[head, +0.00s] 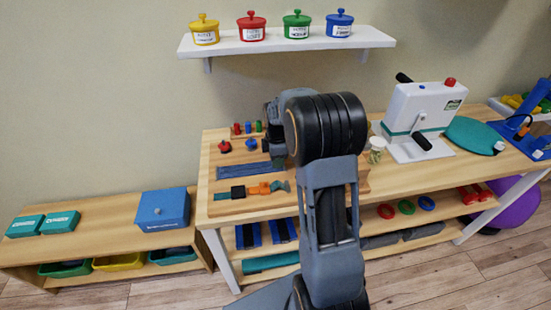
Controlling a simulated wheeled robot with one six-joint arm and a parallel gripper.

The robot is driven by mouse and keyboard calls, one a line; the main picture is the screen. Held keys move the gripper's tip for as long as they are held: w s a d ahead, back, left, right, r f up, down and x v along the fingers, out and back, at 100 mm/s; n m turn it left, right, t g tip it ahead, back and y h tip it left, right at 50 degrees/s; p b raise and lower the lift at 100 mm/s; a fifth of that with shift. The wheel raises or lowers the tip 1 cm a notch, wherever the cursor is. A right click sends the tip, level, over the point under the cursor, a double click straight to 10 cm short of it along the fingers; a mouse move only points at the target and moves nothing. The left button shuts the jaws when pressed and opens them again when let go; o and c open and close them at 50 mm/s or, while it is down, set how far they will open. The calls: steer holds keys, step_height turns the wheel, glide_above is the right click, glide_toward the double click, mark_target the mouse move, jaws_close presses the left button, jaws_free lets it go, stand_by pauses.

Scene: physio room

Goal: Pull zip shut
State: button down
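A wooden activity board (207,184) lies on the table at its left end. On it is a dark blue fabric strip (238,171) that looks like the zip. Its right end runs in behind my arm, and I cannot make out the pull tab or how far the zip is closed. My gripper (279,162) hangs over the board near the strip's right end, mostly hidden by my own arm. I cannot tell whether its fingers are open or touch anything.
The board also carries coloured pegs (247,127), red and blue knobs and an orange and green strap (262,188). A small jar (377,149) and a white cranked machine (420,118) stand to the right. A shelf (282,43) with several lidded pots hangs above.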

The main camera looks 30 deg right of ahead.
steer(key=c, duration=1)
jaws_free()
steer(key=shift+d, duration=0.35)
steer(key=shift+c, duration=0.2)
steer(key=shift+o, duration=1)
steer(key=shift+a, duration=0.1)
step_height(320, 180, up, 14)
steer(key=p, duration=0.1)
